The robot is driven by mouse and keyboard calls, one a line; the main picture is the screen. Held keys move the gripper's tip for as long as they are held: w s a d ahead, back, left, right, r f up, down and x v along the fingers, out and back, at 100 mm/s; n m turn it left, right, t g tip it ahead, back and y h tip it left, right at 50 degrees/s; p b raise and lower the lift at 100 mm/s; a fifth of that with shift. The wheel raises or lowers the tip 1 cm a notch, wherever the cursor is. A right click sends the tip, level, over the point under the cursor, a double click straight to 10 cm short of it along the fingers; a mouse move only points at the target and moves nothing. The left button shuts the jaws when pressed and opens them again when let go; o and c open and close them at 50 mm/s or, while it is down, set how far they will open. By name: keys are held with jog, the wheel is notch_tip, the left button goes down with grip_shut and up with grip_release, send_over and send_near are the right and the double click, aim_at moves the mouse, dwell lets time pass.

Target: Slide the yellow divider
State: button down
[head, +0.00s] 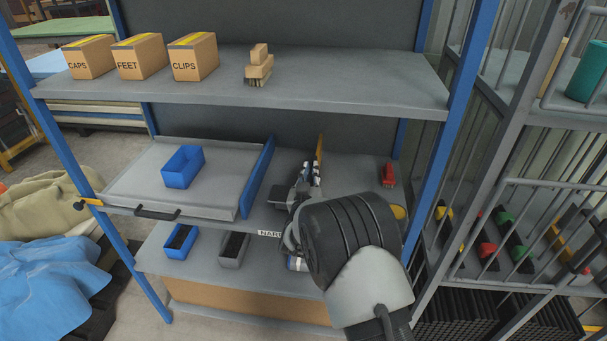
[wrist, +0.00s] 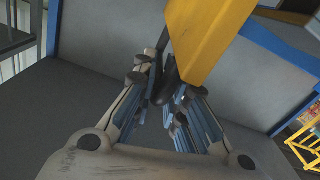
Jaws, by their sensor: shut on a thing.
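The yellow divider (head: 320,150) stands upright on the middle shelf, seen almost edge-on, right of the blue divider (head: 257,178). My gripper (head: 310,178) reaches in from the front and meets its near edge. The divider's foot is hidden in the head view by my gripper and arm.
A grey pull-out tray (head: 130,185) with a blue bin (head: 182,167) lies left of the blue divider. A red object (head: 388,174) stands to the right on the middle shelf (head: 350,170). Bare shelf lies between it and the yellow divider. A blue post (head: 440,130) bounds the right side.

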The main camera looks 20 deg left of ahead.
jog(key=w+d+b, duration=0.4)
jog(key=d, duration=1.3)
jog(key=shift+d, duration=0.1)
jog(key=c, duration=1.7)
grip_release()
jog(key=shift+o, duration=0.2)
jog(key=shift+r, duration=0.1)
jog(key=v, duration=1.2)
jog(key=shift+f, duration=0.25)
